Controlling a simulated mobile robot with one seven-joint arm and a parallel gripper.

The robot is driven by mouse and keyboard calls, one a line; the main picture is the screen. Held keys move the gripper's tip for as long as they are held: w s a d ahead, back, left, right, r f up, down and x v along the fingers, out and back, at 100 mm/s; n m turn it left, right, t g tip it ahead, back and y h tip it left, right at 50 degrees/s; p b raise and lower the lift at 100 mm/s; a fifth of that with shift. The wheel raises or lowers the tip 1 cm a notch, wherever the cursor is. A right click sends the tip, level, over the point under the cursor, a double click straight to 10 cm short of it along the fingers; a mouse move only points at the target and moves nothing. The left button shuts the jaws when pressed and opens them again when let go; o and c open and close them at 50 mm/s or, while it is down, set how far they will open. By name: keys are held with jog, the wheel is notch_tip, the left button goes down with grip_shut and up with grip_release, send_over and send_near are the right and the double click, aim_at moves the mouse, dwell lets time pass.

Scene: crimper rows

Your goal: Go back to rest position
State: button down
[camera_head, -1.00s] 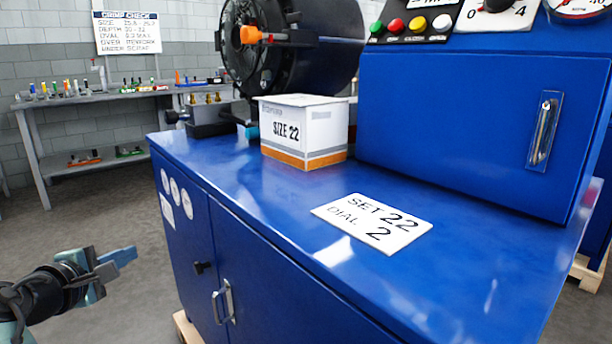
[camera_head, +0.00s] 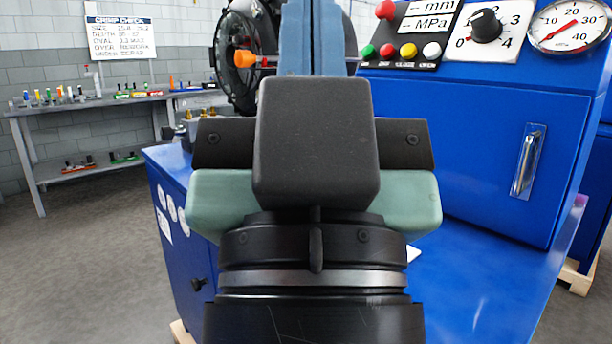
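My gripper (camera_head: 315,40) is in the middle of the view, close to the camera, with its blue fingers pointing up and its dark wrist below. It stands in front of the blue crimper bench (camera_head: 460,290). The fingertips run out of the top of the picture, and I cannot tell whether they are apart or together. No held object shows. The gripper and wrist hide the white SIZE 22 box and most of the white setting card (camera_head: 412,254).
The black crimper head (camera_head: 236,70) with an orange knob is behind my gripper. A blue control cabinet (camera_head: 450,130) with buttons, a dial (camera_head: 486,26) and a gauge (camera_head: 572,24) stands right. A grey workbench (camera_head: 90,102) is at the back left. Open floor (camera_head: 90,260) lies at left.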

notch_tip(320, 180, up, 37)
jog(key=p, duration=3.4)
jog(key=shift+w+a+p, duration=0.2)
jog(key=shift+p, duration=0.15)
